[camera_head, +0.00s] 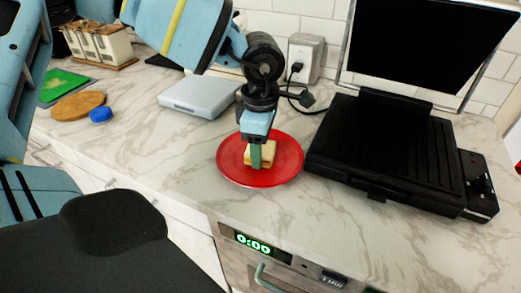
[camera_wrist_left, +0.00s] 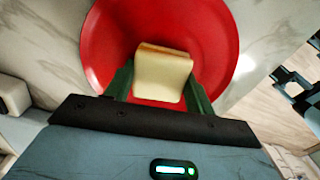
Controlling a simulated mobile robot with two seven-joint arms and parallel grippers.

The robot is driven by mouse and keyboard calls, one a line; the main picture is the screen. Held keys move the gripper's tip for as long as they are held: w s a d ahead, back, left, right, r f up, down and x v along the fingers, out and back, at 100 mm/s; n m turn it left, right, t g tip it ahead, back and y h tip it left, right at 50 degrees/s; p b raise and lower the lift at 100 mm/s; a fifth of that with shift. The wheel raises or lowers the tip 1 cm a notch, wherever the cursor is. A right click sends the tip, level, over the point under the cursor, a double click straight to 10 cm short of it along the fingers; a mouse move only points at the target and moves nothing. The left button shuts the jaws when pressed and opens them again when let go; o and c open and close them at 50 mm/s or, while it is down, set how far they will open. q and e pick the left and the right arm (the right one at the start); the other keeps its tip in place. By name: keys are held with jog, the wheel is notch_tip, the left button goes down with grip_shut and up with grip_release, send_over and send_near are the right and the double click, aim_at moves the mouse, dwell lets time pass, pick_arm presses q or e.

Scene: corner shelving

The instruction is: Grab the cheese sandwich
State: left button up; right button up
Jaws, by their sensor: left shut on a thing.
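The cheese sandwich (camera_head: 266,154) is on the red plate (camera_head: 287,170) on the marble counter. In the head view it is partly hidden behind my left gripper (camera_head: 257,157), which points down onto it. In the left wrist view the sandwich (camera_wrist_left: 163,75) shows pale bread with a brown crust edge. The green fingers of my left gripper (camera_wrist_left: 158,85) stand on either side of it and are shut on it. The red plate (camera_wrist_left: 215,50) lies beneath. I cannot tell whether the sandwich is lifted off the plate. My right gripper is not in view.
A black open grill (camera_head: 385,145) stands close to the right of the plate. A grey scale-like box (camera_head: 198,97) lies behind and left. A round wooden board (camera_head: 78,105), a blue lid (camera_head: 101,115) and a green mat (camera_head: 62,84) are at the far left. The counter's front edge is near the plate.

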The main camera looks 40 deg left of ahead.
pick_arm(q)
jog(key=shift+r, duration=0.1)
notch_tip(320, 180, up, 9)
jog(key=shift+r+b, duration=0.2)
jog(key=shift+b, duration=0.1)
jog(key=shift+r, duration=0.25)
